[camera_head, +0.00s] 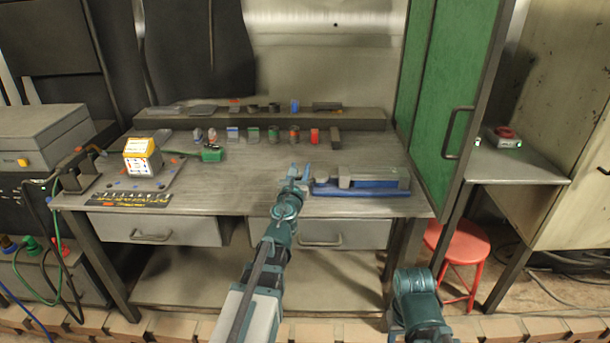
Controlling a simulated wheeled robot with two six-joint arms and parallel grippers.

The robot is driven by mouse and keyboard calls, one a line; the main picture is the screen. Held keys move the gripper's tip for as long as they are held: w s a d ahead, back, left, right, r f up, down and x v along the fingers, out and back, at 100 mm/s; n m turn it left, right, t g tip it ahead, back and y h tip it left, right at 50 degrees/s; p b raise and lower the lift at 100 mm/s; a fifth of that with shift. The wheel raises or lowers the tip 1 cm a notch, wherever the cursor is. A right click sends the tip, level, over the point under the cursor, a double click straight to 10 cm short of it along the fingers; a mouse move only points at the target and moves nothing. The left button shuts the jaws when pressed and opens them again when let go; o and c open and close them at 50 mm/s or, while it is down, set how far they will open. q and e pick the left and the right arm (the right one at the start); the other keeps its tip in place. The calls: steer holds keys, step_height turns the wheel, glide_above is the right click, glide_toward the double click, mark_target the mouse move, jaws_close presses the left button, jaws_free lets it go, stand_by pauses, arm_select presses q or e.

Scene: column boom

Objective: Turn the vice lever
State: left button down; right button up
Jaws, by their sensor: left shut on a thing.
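The vice (360,183), with a blue base and grey jaws, lies on the workbench right of centre. Its lever is at its left end, small and mostly hidden behind my left gripper. My left gripper (298,173) reaches up from the bottom to this end of the vice and is shut on the lever. The lever's exact angle is too small to tell. Of my right arm, only a teal link shows at the bottom right; its gripper is not in view.
The workbench (240,185) carries a yellow-white box (142,157) at left and a row of small items along the back. A green cabinet door (455,95) stands open close to the vice's right. A red stool (460,242) is at lower right. The middle of the bench is clear.

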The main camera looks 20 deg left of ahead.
arm_select(q)
steer(key=m+h, duration=0.1)
steer(key=h, duration=0.1)
steer(key=w+a+m+h, duration=0.1)
steer(key=w+m+h, duration=0.1)
steer(key=h, duration=0.1)
steer(key=shift+w+a+m+h, duration=0.15)
steer(key=shift+a+m+h, duration=0.15)
steer(key=m+h, duration=0.1)
steer(key=w+m+h, duration=0.1)
steer(key=h, duration=0.1)
steer(key=shift+w+a, duration=0.1)
steer(key=shift+w+m+g+h, duration=0.2)
steer(key=shift+m+g+h, duration=0.15)
steer(key=shift+h, duration=0.3)
steer(key=shift+w+m+g+h, duration=0.15)
steer(key=shift+m+g+h, duration=0.1)
steer(key=shift+m+h, duration=0.3)
steer(key=shift+h, duration=0.3)
steer(key=c, duration=0.5)
jaws_free()
steer(key=shift+w, duration=0.1)
steer(key=v, duration=1.3)
steer(key=shift+s+a+r, duration=0.1)
steer(key=shift+s, duration=0.3)
